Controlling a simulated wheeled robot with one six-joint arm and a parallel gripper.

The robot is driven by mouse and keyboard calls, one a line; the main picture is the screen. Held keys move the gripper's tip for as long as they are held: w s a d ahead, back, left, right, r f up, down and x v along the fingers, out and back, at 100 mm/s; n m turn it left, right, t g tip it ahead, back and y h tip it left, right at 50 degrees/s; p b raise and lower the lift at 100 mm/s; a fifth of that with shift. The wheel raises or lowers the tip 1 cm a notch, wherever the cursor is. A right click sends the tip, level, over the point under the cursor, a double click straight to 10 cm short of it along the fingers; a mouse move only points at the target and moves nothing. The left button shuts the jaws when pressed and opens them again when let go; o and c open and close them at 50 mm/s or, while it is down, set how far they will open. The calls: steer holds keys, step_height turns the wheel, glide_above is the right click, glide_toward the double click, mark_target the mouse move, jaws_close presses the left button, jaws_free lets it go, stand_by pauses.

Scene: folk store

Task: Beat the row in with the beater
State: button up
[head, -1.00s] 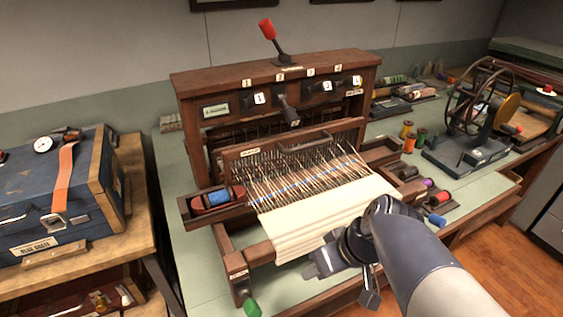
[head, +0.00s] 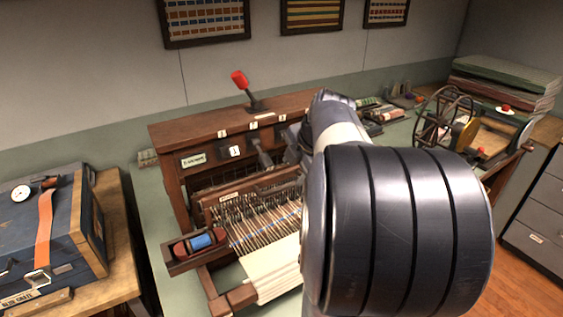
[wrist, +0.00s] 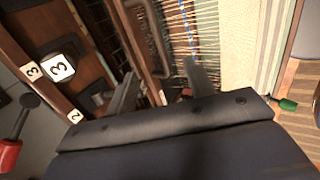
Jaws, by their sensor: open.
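The wooden loom (head: 160,142) stands on the bench, with a pale cloth (head: 268,262) at its front. The beater (head: 212,208) is the wooden bar across the warp threads; my arm covers its right part in the head view. In the wrist view the beater (wrist: 128,35) and its dark curved handle (wrist: 157,30) lie beyond my fingers. My gripper (wrist: 160,88) is open and empty, above the beater area and apart from the handle as far as I can tell. In the head view my arm hides my fingers.
A shuttle with blue thread (head: 201,242) lies in the left side tray. A red-knobbed lever (head: 240,82) stands on the loom top; numbered tabs (wrist: 60,67) line its front. A spoked winding wheel (head: 440,120) stands right, a blue case (head: 45,235) left.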

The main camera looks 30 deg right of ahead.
mark_target(284, 187)
steer(key=b+x, duration=0.4)
steer(key=x, duration=0.3)
steer(key=shift+f, duration=0.4)
steer(key=shift+b+x, duration=0.6)
steer(key=shift+x, duration=0.45)
steer(key=shift+w+r, duration=0.1)
steer(key=shift+w, duration=0.05)
jaws_close()
